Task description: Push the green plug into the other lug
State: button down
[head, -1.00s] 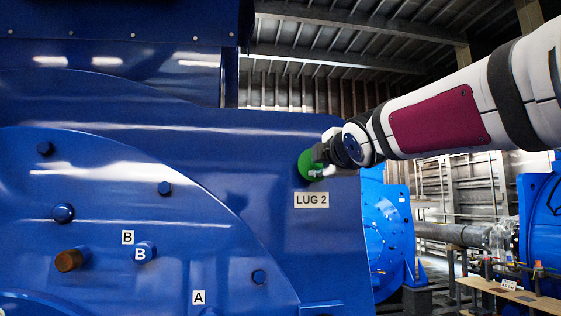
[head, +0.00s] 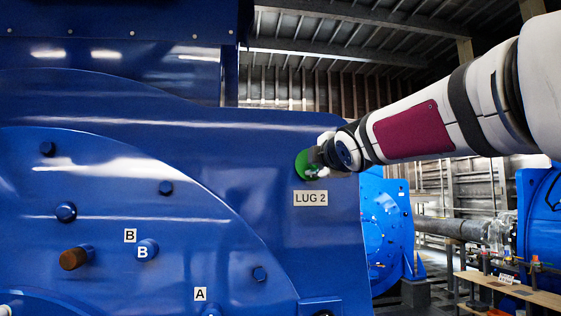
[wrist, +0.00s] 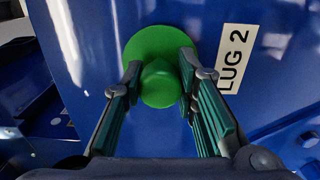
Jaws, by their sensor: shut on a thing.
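The green plug (head: 306,165) is a round disc with a knob on its near side. It sits at the blue motor housing just above the LUG 2 label (head: 310,198). In the wrist view the plug's disc (wrist: 147,47) lies close against the blue face, and its knob is between my fingers. My gripper (head: 318,168) is shut on the knob; both fingertips also show in the wrist view (wrist: 160,78). The lug opening is hidden behind the plug, so I cannot tell how deep the plug sits.
The blue motor housing (head: 200,150) fills the left, with bolts, a brown-ended stub (head: 74,259) and labels B (head: 130,236) and A (head: 200,294). A bench (head: 510,290) with small items stands at the lower right.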

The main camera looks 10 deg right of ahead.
jog(key=shift+w, duration=0.2)
jog(key=c, duration=1.2)
grip_release()
jog(key=shift+s+d, duration=0.1)
jog(key=shift+s, duration=0.45)
jog(key=s, duration=1.1)
jog(key=shift+f, duration=0.15)
